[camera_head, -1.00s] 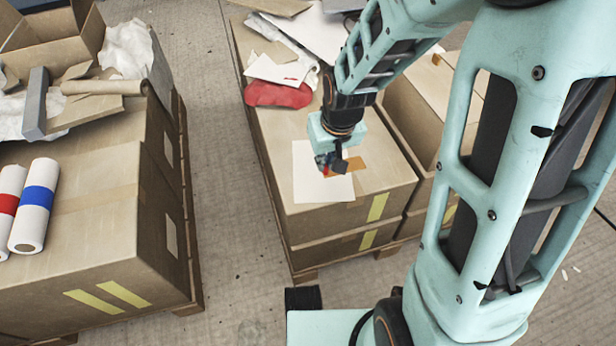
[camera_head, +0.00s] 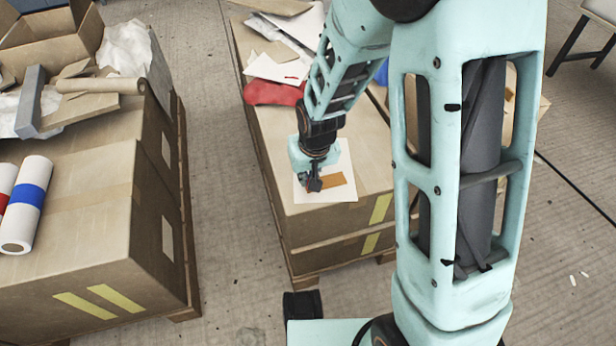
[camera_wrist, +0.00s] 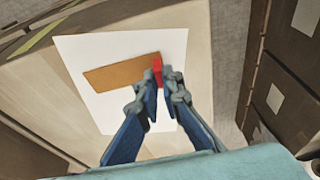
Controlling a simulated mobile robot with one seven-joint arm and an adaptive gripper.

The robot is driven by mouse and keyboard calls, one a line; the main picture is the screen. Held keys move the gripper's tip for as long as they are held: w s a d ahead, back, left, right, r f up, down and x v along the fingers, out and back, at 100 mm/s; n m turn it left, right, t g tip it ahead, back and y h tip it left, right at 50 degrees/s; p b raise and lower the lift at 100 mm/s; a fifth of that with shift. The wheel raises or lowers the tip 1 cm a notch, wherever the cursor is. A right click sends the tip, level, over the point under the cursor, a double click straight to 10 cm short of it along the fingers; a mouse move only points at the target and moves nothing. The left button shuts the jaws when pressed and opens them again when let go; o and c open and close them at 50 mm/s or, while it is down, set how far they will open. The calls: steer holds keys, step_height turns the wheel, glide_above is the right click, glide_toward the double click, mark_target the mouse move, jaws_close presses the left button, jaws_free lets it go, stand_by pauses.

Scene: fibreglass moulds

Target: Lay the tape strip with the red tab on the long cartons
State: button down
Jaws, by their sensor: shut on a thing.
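The tape strip, a flat orange-brown band, shows in the head view (camera_head: 328,182) and in the wrist view (camera_wrist: 120,72). Its red tab (camera_wrist: 157,69) is at its right end in the wrist view. My gripper (camera_wrist: 163,80) is shut on the strip at this tab; the fingers hide part of it. In the head view my gripper (camera_head: 313,186) is low over a white sheet (camera_head: 345,194). The sheet lies on top of a carton (camera_head: 372,165) with yellow stripes. The strip is over the sheet; I cannot tell whether it touches it.
A red bag (camera_head: 272,92) and loose papers (camera_head: 275,67) lie farther back on the same cartons. At left, another carton stack (camera_head: 75,220) bears a white roll with a blue band (camera_head: 33,195) and scraps. Bare floor (camera_head: 215,130) separates the two stacks.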

steer(key=shift+f, duration=0.25)
steer(key=c, duration=2.1)
jaws_free()
steer(key=shift+r, duration=0.1)
steer(key=shift+r, duration=0.1)
steer(key=shift+r, duration=0.3)
steer(key=p+v, duration=0.4)
steer(key=v, duration=0.7)
steer(key=shift+r, duration=0.25)
steer(key=shift+s, duration=0.1)
